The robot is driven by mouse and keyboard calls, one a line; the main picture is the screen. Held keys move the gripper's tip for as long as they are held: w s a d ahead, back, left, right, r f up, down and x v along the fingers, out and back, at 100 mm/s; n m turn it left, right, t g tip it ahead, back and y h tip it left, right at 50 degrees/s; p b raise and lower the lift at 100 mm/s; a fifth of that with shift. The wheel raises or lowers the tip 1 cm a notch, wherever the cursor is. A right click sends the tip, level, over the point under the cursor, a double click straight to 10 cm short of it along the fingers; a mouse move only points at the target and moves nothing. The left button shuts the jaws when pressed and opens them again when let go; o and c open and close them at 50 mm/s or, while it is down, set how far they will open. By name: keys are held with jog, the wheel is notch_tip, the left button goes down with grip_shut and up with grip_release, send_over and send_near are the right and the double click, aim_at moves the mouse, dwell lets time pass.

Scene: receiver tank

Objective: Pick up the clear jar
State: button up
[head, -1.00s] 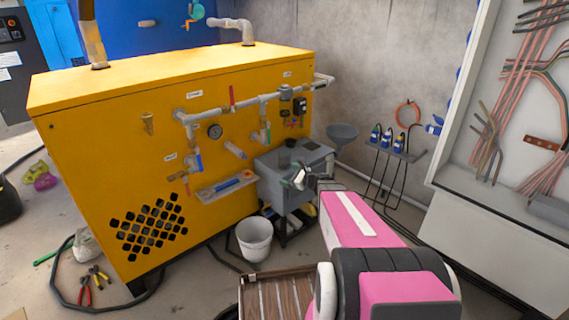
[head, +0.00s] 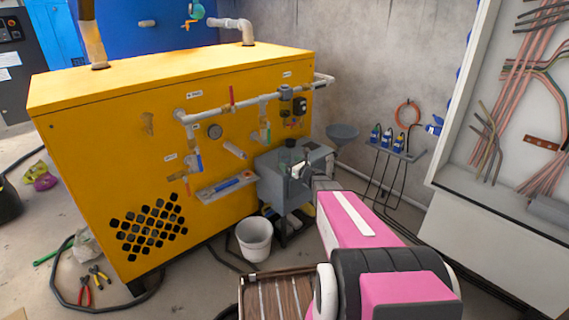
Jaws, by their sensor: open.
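My gripper (head: 297,169) is small in the head view, at the far end of my pink arm. It is open, over the top of a grey cabinet (head: 270,180) in front of the yellow machine. A small dark round item (head: 289,143) stands on the cabinet top just behind the gripper. I cannot make out a clear jar for certain; the fingers and wrist cover part of the cabinet top. Whether the gripper touches anything there is too small to tell.
The yellow machine (head: 95,150) with pipes and valves stands left of the cabinet. A white bucket (head: 254,240) is on the floor below. A grey funnel (head: 342,132) and a rack with blue bottles (head: 387,138) are to the right. A wooden slatted surface (head: 275,295) is in front.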

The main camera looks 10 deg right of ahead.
aim_at(288, 161)
jog(key=x, duration=0.4)
jog(key=shift+w+a, duration=0.1)
jog(key=shift+w, duration=0.2)
jog(key=c, duration=1)
